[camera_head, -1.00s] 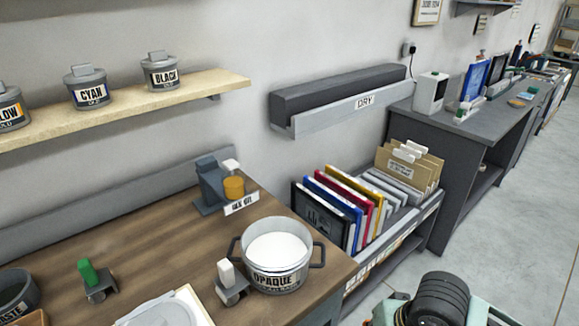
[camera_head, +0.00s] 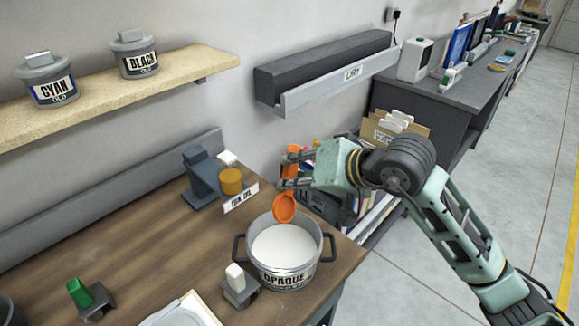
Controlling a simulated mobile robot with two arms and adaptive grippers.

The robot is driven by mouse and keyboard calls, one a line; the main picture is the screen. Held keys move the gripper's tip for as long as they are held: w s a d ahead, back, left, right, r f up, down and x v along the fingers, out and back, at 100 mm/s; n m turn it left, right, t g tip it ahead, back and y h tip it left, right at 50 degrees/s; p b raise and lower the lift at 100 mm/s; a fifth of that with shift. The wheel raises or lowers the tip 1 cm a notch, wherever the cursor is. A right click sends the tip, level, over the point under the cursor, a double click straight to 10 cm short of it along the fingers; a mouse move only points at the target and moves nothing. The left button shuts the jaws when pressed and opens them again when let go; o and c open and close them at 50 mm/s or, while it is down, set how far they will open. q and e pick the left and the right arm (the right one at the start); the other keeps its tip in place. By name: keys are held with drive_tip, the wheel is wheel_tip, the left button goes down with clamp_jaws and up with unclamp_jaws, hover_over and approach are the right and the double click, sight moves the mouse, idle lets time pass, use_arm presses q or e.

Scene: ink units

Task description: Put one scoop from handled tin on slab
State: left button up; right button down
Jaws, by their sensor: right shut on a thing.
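The handled tin (camera_head: 322,259), a grey pot labelled OPAQUE with two side loops, stands near the table's right edge. White ink (camera_head: 282,252) shows inside it. My right gripper (camera_head: 287,169) is shut on an orange scoop (camera_head: 285,208). It holds the scoop over the back rim of the tin, with the bowl hanging down above the ink. No ink is visible on the scoop. A pale slab (camera_head: 182,316) seems to lie at the bottom edge, cut off by the frame. My left gripper is not in view.
A small block with a white-topped tool (camera_head: 236,278) stands left of the tin, and a green-topped one (camera_head: 80,292) farther left. A dark stand with an amber pot (camera_head: 231,181) is behind. CYAN and BLACK tins (camera_head: 136,57) sit on the shelf. The table's middle is bare.

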wheel_tip(320, 180, down, 12)
drive_tip(key=s+b, duration=0.2)
drive_tip(key=b, duration=0.8)
drive_tip(key=shift+s+a+f, duration=0.15)
drive_tip(key=shift+a+f, duration=0.1)
drive_tip(key=shift+a, duration=0.05)
wheel_tip(320, 180, up, 11)
drive_tip(key=p, duration=0.4)
drive_tip(key=shift+r, duration=0.15)
idle(0.4)
drive_tip(key=shift+d, duration=0.1)
idle(0.4)
